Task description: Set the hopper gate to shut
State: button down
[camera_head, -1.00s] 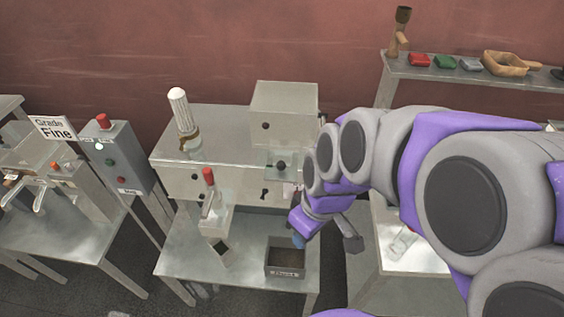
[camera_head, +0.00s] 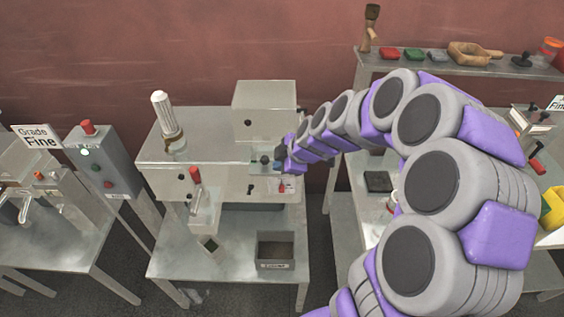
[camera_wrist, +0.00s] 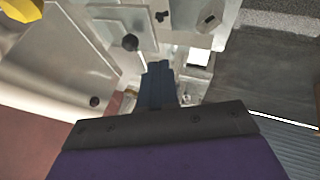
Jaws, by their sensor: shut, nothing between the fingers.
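The powder filler (camera_head: 200,150) is a grey metal cabinet on a table, with a box-shaped hopper (camera_head: 265,108) on its top. Below the hopper a plate with a black knob (camera_head: 264,160) projects at the front; it looks like the gate, but its setting cannot be read. My gripper (camera_head: 280,156) is at the plate's right side, close to the knob. Contact cannot be told.
A red-handled lever (camera_head: 196,180) stands in front of the cabinet. A dark open bin (camera_head: 275,247) sits on the lower table. A white-topped cylinder (camera_head: 165,118) stands on the cabinet. A control box with a red button (camera_head: 88,127) is at left. A shelf (camera_head: 430,66) is behind my arm.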

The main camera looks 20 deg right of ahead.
aim_at(270, 165)
jog(key=shift+w+a+f+b, duration=0.2)
jog(key=shift+w+a+f, duration=0.05)
jog(key=shift+w+f, duration=0.85)
jog(key=shift+w+a+f+b, duration=0.2)
jog(key=shift+w+f, duration=0.75)
jog(key=shift+w, duration=0.3)
jog(key=shift+w+a+f+b, duration=0.2)
jog(key=shift+w+a+f, duration=0.05)
jog(key=shift+w+f, duration=0.85)
jog(key=shift+w+d+b, duration=0.3)
jog(key=shift+w+b, duration=0.05)
jog(key=shift+w, duration=0.55)
jog(key=shift+w+d+b, duration=0.25)
jog(key=shift+w+b, duration=0.1)
jog(key=shift+w, duration=0.5)
jog(key=shift+r, duration=0.1)
